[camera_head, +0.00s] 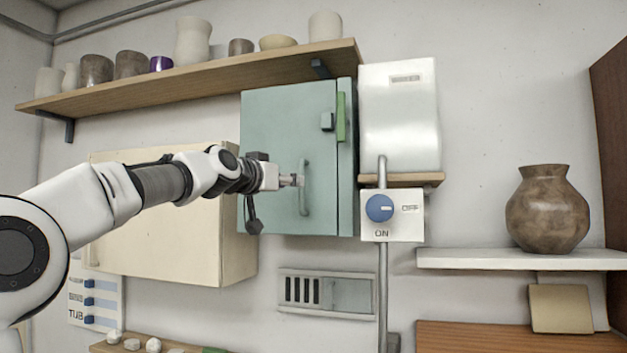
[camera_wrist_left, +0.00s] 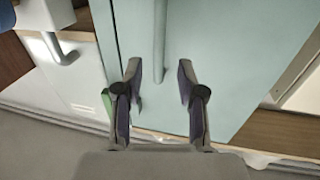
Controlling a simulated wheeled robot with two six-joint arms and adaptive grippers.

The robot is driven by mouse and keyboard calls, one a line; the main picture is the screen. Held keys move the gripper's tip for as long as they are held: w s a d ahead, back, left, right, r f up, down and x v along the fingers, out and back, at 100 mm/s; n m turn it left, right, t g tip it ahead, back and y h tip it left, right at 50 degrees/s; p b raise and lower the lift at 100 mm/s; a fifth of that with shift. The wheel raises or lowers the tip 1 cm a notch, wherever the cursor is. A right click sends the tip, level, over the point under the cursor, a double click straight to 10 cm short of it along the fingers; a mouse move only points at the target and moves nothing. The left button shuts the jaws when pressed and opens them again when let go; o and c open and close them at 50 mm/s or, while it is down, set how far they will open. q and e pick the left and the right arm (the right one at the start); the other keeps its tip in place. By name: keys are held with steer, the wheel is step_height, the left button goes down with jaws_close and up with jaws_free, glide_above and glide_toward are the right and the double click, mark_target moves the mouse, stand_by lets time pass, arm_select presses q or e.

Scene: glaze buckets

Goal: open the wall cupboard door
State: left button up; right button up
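The teal wall cupboard (camera_head: 285,115) hangs at the middle of the wall. Its door looks shut and has a vertical bar handle (camera_head: 304,200). My left gripper (camera_head: 298,180) is level with the middle of this handle, very close to it. The handle (camera_wrist_left: 160,40) lies straight ahead, in line with the gap. I cannot tell whether a finger touches it. My right gripper is in neither view.
A cream cupboard (camera_head: 190,240) hangs left of the teal one, partly behind my left arm. A shelf of pots (camera_head: 210,72) runs above. To the right are a white box (camera_head: 398,110), a switch with a blue knob (camera_head: 380,208) and a brown vase (camera_head: 547,212) on a shelf.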

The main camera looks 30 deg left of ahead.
mark_target(300, 205)
arm_select(q)
steer(key=w+p, duration=0.1)
steer(key=w, duration=0.5)
steer(key=shift+w+f+p, duration=0.15)
steer(key=shift+w+p, duration=0.1)
steer(key=shift+p, duration=0.05)
steer(key=shift+s, duration=0.35)
steer(key=shift+c, duration=0.6)
jaws_close()
